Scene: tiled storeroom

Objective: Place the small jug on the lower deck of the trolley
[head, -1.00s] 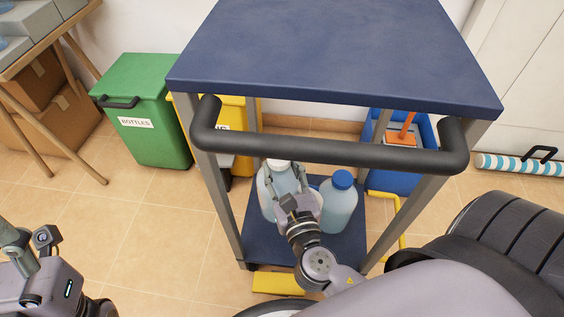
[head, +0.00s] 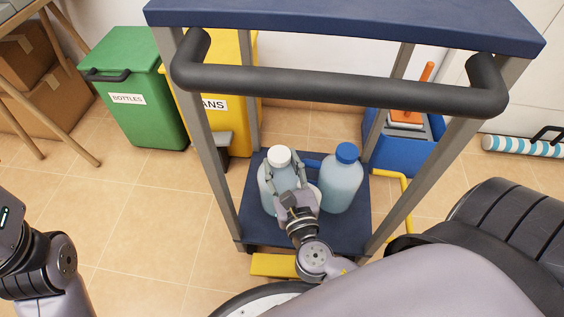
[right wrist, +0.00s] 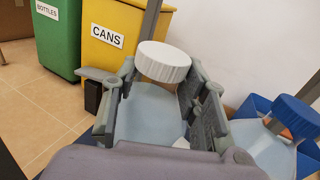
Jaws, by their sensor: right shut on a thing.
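The jug with a white ribbed cap (head: 279,157) stands upright over the left part of the trolley's blue lower deck (head: 258,229). My right gripper (head: 286,172) is shut on this jug, with one finger on each side below the cap. The jug's white cap (right wrist: 163,62) and pale blue body also show between the fingers in the right wrist view. Its base is partly hidden, so I cannot tell whether it touches the deck. A blue-capped jug (head: 342,187) stands on the deck to its right. My left arm shows at the left edge, but its gripper does not.
The trolley's top deck (head: 350,22), black handle (head: 340,92) and grey posts surround my right arm. A green bottles bin (head: 135,95) and yellow cans bin (head: 228,75) stand behind left. A blue bucket (head: 400,155) stands behind right. Floor left of the trolley is clear.

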